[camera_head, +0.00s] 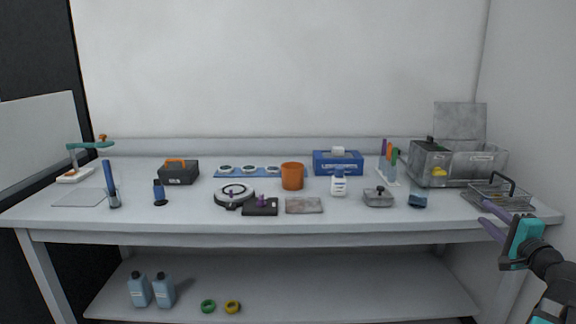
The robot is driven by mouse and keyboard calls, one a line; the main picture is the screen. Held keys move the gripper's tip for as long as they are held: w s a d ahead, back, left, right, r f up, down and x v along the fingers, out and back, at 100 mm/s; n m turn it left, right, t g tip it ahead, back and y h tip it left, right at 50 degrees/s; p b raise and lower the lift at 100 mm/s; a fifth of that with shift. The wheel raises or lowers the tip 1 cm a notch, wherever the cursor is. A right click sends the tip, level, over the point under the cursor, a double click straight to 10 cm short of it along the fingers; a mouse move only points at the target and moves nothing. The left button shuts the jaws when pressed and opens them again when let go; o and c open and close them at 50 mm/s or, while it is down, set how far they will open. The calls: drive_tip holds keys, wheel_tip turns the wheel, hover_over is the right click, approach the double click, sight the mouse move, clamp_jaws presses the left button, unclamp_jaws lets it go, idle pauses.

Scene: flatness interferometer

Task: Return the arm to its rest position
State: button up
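My gripper (487,215) is at the right edge of the camera_head view, in front of the workbench's right front corner. Its two purple fingers stand apart with nothing seen between them, and its body is teal. The dark arm behind it runs down out of the lower right corner. The fingers overlap in the picture with the front of a wire basket (505,190) on the bench; whether they touch it cannot be told.
The white workbench (340,222) holds a metal tank with raised lid (460,120), a lidded dish (378,198), an orange cup (292,176), a blue wipes box (325,165) and a black toolbox (178,175). Bottles (163,291) and rings (232,307) are on the lower shelf.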

drive_tip(key=w+a+f+n+g+y+p, duration=0.25)
drive_tip(key=a+f, duration=0.35)
drive_tip(key=f, duration=0.3)
drive_tip(key=w+a+f+n+g+y+p, duration=0.1)
drive_tip(key=w+a+f+g+p, duration=0.15)
drive_tip(key=a+f, duration=0.6)
drive_tip(key=s+a+f+n+g+y+p, duration=0.1)
drive_tip(key=s+a+f+n+g+p, duration=0.15)
drive_tip(key=a+f, duration=0.5)
drive_tip(key=s+a+f+n+g+y+p, duration=0.15)
drive_tip(key=s+a+f+g, duration=0.3)
drive_tip(key=f, duration=0.65)
drive_tip(key=s+a+f+n+g+h+p, duration=0.25)
drive_tip(key=s+a+f+n+g, duration=0.3)
drive_tip(key=s+a+f, duration=0.65)
drive_tip(key=s+f+n+g+h+p, duration=0.1)
drive_tip(key=s+f+n+g+p, duration=0.1)
drive_tip(key=s, duration=0.8)
drive_tip(key=s+f+n+g+h+p, duration=0.2)
drive_tip(key=s+f+n+g+p, duration=0.1)
drive_tip(key=s, duration=0.8)
drive_tip(key=shift+s+a+f+g, duration=0.25)
drive_tip(key=shift+f+g, duration=0.2)
drive_tip(key=shift+f, duration=0.05)
